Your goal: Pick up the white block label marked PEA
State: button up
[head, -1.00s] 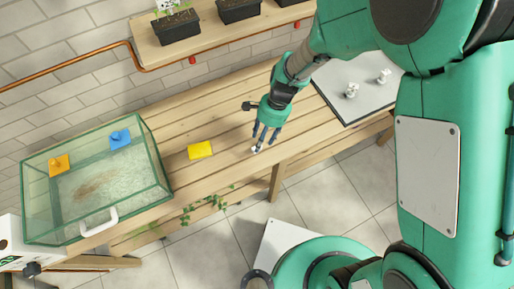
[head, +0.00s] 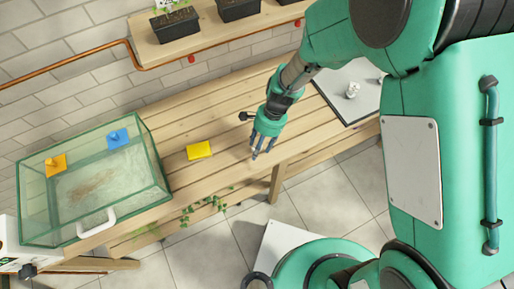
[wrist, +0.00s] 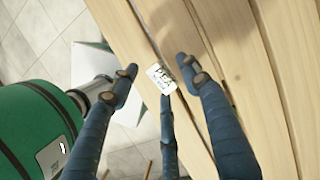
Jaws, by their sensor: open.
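The white block label marked PEA (wrist: 158,78) shows in the wrist view, with its lettering facing the camera. It is on the wooden bench (head: 215,118) near the front edge. My gripper (wrist: 157,74) is open, with its three blue fingers spread around the label. The label is between the fingertips; I cannot tell whether any finger touches it. In the head view my gripper (head: 262,154) points down at the bench near its front edge, and the fingers mostly hide the label.
A yellow block (head: 199,150) lies on the bench left of my gripper. A glass tank (head: 160,190) with orange and blue pieces stands further left. A white board (head: 334,82) with small white pieces is at the right. Planters stand on a shelf (head: 190,45) behind.

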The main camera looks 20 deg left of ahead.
jog(key=c, duration=1)
jog(key=shift+r, duration=0.15)
jog(key=shift+r, duration=0.5)
jog(key=r, duration=0.1)
jog(key=p, duration=0.1)
jog(key=r, duration=0.1)
jog(key=shift+s+d+r, duration=0.3)
jog(key=shift+s, duration=0.05)
jog(key=s+d, duration=0.3)
jog(key=s+d+p, duration=0.1)
jog(key=s+d, duration=0.2)
jog(key=s, duration=0.1)
jog(key=s+d+r+p, duration=0.1)
jog(key=s+d, duration=0.3)
jog(key=shift+s, duration=0.2)
